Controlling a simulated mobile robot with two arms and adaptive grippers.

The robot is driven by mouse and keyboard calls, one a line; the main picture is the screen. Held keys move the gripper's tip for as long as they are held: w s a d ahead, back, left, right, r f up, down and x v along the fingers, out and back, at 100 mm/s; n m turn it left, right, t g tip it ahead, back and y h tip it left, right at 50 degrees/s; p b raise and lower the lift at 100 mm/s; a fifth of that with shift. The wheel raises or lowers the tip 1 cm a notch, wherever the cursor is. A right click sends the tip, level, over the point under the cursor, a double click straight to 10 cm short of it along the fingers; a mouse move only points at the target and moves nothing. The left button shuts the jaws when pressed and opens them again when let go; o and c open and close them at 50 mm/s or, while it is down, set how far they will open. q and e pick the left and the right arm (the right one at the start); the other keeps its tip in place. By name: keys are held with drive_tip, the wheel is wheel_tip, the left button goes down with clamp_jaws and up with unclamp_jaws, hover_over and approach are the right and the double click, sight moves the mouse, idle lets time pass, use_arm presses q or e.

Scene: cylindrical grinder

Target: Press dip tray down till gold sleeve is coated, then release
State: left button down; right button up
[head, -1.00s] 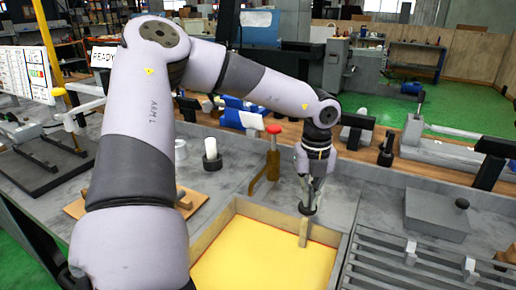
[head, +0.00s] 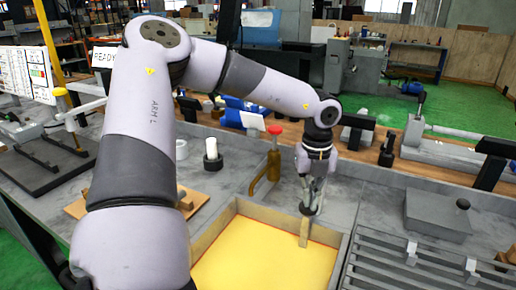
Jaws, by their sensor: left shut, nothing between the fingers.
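A shallow tray with a yellow bed (head: 262,262) and a pale wooden rim sits at the front middle of the bench. I take it to be the dip tray. A short pale upright block (head: 304,233) stands at its back right. My left gripper (head: 309,210) points down with its fingers shut, right at the top of this block. I cannot tell whether it touches the block. I cannot make out a gold sleeve for certain. A brass-coloured post with a red knob (head: 274,130) stands behind the tray, left of the gripper. My right gripper is not in view.
A grey slatted rack (head: 415,262) lies right of the tray, with a grey lidded box (head: 437,214) behind it. A white cylinder in a dark holder (head: 212,150) stands at the back left. My left arm covers much of the left side.

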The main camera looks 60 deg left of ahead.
use_arm(q)
wheel_tip(320, 180, up, 20)
drive_tip(key=p, duration=1)
drive_tip(key=shift+p, duration=0.3)
idle(1.9)
idle(0.6)
